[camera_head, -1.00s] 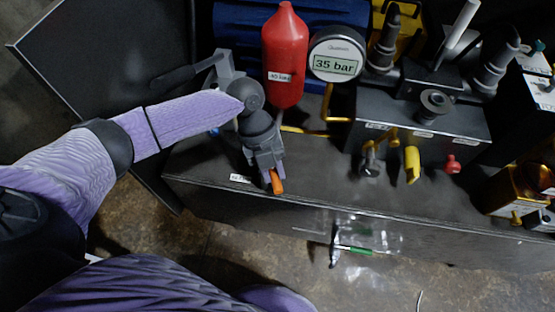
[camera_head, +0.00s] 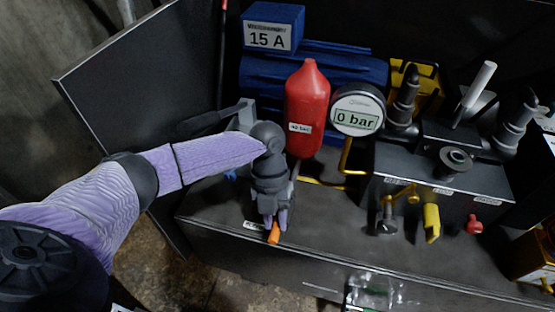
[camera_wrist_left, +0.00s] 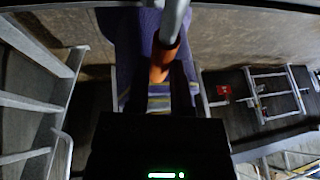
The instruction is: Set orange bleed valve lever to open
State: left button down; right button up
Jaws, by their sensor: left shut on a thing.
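The orange bleed valve lever (camera_head: 273,233) shows its tip at the front edge of the dark bench top, just below the fingers of my left gripper (camera_head: 272,214). My left gripper is shut on the lever and hides most of it and the valve body. In the left wrist view the orange lever (camera_wrist_left: 163,62) stands between the fingers, with a grey metal shaft (camera_wrist_left: 173,20) beyond it. The pressure gauge (camera_head: 358,109) reads 0 bar. My right gripper is not in view.
A red cylinder (camera_head: 306,108) stands close to the right of my left wrist. A dark valve block (camera_head: 440,185) with a yellow lever (camera_head: 432,222) and a red knob (camera_head: 474,224) stands further right. A blue box labelled 15 A (camera_head: 271,27) is behind.

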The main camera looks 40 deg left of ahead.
aim_at(275, 222)
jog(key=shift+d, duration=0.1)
pick_arm(q)
jog(key=c, duration=0.6)
grip_release()
jog(key=shift+o, duration=0.5)
jog(key=shift+r, duration=0.2)
notch_tip(275, 222, up, 10)
jog(key=p, duration=0.6)
jog(key=shift+f, duration=0.2)
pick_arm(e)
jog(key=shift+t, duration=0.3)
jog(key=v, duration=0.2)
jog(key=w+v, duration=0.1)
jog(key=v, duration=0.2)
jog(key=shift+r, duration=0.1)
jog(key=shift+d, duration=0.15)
